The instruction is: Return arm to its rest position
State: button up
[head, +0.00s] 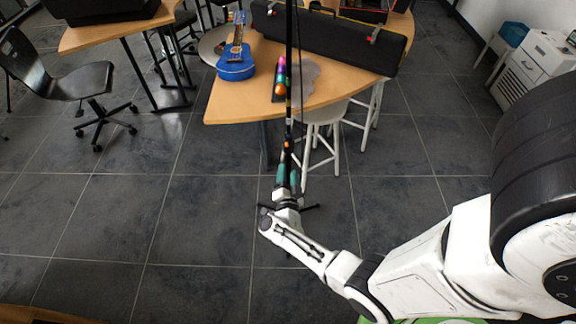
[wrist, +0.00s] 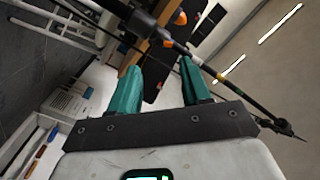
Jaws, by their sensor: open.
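My arm reaches forward from the lower right in the head view. My gripper (head: 288,172) is at its end, in front of the wooden table and pointing toward it. In the wrist view the two teal fingers of my gripper (wrist: 163,68) stand apart, with no held object visible between them. A thin black pole (head: 289,60) rises upright in line with my gripper in the head view. A black rod (wrist: 235,92) crosses the wrist view diagonally near the fingertips. I cannot tell whether it touches them.
The wooden table (head: 232,105) bears a blue ukulele (head: 236,62), a row of coloured round objects (head: 281,76) and a long black case (head: 335,38). A white stool (head: 319,118) stands under its edge. A black chair (head: 75,80) is at left. The floor (head: 190,215) left of my arm is clear.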

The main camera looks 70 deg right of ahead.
dwell(0.6)
jog(key=w+a+r+n+t+y, duration=0.3)
jog(key=w+a+n+t+y, duration=0.4)
jog(key=w, duration=0.2)
jog(key=w+a+r+n+y, duration=0.2)
jog(key=a+n+y, duration=0.7)
jog(key=a, duration=0.2)
jog(key=s+a+r+n+g, duration=0.2)
jog(key=s+g, duration=0.2)
jog(key=s, duration=0.4)
jog(key=s+a+r+n+g, duration=0.2)
jog(key=s+g, duration=0.2)
jog(key=s, duration=0.4)
jog(key=s+a+r+n+g, duration=0.2)
jog(key=s+g, duration=0.3)
jog(key=s, duration=0.3)
jog(key=shift+r, duration=0.55)
